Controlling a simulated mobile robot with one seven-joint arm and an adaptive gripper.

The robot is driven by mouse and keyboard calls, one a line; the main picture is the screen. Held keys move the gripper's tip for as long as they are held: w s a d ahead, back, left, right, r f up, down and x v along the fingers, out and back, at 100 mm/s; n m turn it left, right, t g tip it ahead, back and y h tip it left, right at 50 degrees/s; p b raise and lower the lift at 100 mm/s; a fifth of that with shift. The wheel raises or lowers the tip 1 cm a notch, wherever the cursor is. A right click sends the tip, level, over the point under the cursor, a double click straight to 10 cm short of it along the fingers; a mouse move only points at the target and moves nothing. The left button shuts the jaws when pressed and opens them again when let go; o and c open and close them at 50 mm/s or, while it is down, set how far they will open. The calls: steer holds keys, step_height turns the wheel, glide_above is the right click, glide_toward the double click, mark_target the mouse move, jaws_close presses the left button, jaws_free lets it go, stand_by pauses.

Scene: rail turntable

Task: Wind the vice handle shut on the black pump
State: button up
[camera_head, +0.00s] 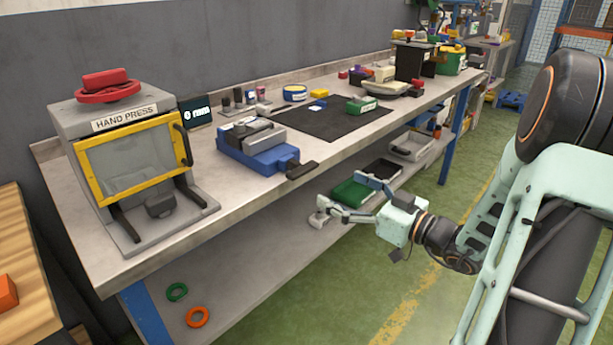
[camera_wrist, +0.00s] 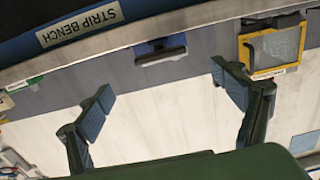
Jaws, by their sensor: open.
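The blue vice (camera_head: 258,150) with grey jaws stands on the bench near its front edge. Its black handle (camera_head: 301,169) sticks out past the front edge toward the right. A small dark shape shows between the jaws, but I cannot tell whether it is the black pump. In the wrist view a blue and dark thing (camera_wrist: 161,50), which looks like the vice, lies beyond the fingers. My gripper (camera_head: 341,198) is open and empty, in front of the bench to the right of the handle and lower, apart from it. Both spread fingers show in the wrist view (camera_wrist: 168,100).
The hand press (camera_head: 125,160) with a yellow-framed guard stands left of the vice. A black mat (camera_head: 330,124) with small items lies to the right. The lower shelf holds a green tray (camera_head: 352,194) and green and orange rings. The green floor in front is clear.

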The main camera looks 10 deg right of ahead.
mark_target(307, 172)
steer(key=x, duration=1)
steer(key=shift+w+a, duration=0.2)
steer(key=shift+w, duration=0.05)
steer(key=c, duration=1.2)
steer(key=shift+o, duration=0.2)
